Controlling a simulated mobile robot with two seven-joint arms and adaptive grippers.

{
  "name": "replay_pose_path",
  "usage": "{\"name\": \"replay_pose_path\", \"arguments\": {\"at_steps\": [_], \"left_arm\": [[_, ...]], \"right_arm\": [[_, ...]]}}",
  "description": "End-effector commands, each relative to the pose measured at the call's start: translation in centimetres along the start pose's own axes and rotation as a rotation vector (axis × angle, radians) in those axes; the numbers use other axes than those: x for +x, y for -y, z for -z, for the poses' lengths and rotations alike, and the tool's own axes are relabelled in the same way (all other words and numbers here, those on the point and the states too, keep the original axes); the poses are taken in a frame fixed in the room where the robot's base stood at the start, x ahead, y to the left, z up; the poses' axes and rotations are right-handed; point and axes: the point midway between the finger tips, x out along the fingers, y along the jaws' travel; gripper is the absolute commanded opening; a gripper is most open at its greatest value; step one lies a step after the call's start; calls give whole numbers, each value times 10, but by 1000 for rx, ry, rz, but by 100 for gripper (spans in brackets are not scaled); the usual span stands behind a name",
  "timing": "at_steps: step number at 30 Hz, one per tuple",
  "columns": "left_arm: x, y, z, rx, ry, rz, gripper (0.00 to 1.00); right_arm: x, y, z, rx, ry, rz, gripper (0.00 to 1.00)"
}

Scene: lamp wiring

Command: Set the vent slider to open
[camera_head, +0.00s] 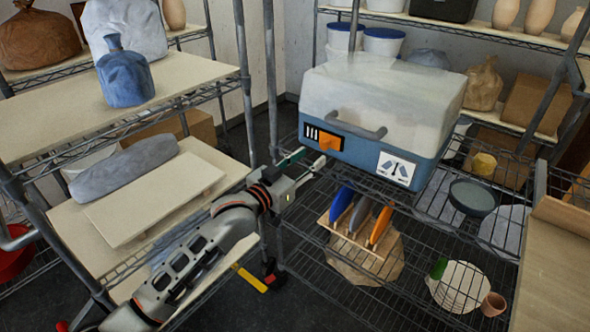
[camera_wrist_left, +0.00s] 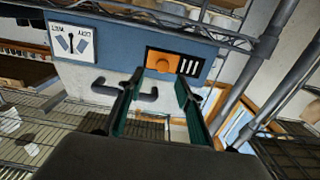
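A box with a translucent white lid and a blue base (camera_head: 372,150) stands on a wire shelf. On its front is a black vent panel with an orange slider (camera_head: 330,142) at the right end and white slots uncovered at the left (camera_head: 312,132). In the wrist view, turned over, the orange slider (camera_wrist_left: 166,66) lies left of the white slots (camera_wrist_left: 189,67). My left gripper (camera_head: 308,162) is just in front of the panel. Its green fingers (camera_wrist_left: 160,82) are open, apart on either side of the slider, with nothing held; contact cannot be told. My right gripper is not in view.
A grey handle (camera_head: 348,127) juts from the box front near the slider, and a wet/dry dial plate (camera_head: 397,168) is to its right. A rack with colored upright items (camera_head: 360,222) stands on the shelf below. A rack upright (camera_head: 272,90) is left of the box.

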Motion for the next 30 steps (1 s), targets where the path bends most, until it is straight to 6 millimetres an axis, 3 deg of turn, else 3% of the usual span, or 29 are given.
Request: {"name": "replay_pose_path", "arguments": {"at_steps": [3, 10, 26, 30], "left_arm": [[-24, 0, -1, 0, 1, 0, 35], [-53, 0, 0, -1, 0, -1, 35], [-59, -1, 0, -1, -1, -1, 35], [-65, -2, -9, -7, 11, 6, 35]], "right_arm": [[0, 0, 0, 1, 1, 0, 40], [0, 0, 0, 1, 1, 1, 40], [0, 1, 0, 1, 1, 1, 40], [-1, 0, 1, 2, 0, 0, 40]]}}
